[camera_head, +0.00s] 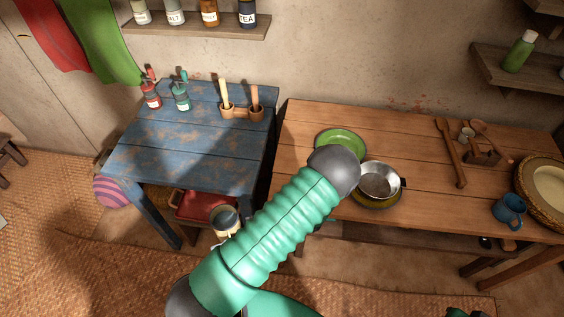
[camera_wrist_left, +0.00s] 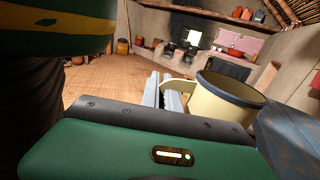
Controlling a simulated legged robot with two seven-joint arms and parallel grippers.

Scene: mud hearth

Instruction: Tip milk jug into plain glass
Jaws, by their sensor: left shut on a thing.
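The milk jug (camera_wrist_left: 232,98), cream with a dark blue rim, is close up in the left wrist view. My left gripper (camera_wrist_left: 172,94) is shut on it. In the head view the jug (camera_head: 224,220) shows in front of the blue table's front edge, partly behind my green left arm; the left gripper is hidden there. The jug looks roughly upright, and its contents are not clear. I cannot make out a plain glass in either view. A dark green piece at the bottom right edge of the head view may be my right gripper (camera_head: 466,312); its fingers cannot be made out.
The wooden table (camera_head: 410,135) holds a green plate (camera_head: 341,141), a metal pan (camera_head: 379,180), a blue mug (camera_head: 509,210) and a woven tray (camera_head: 524,190).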

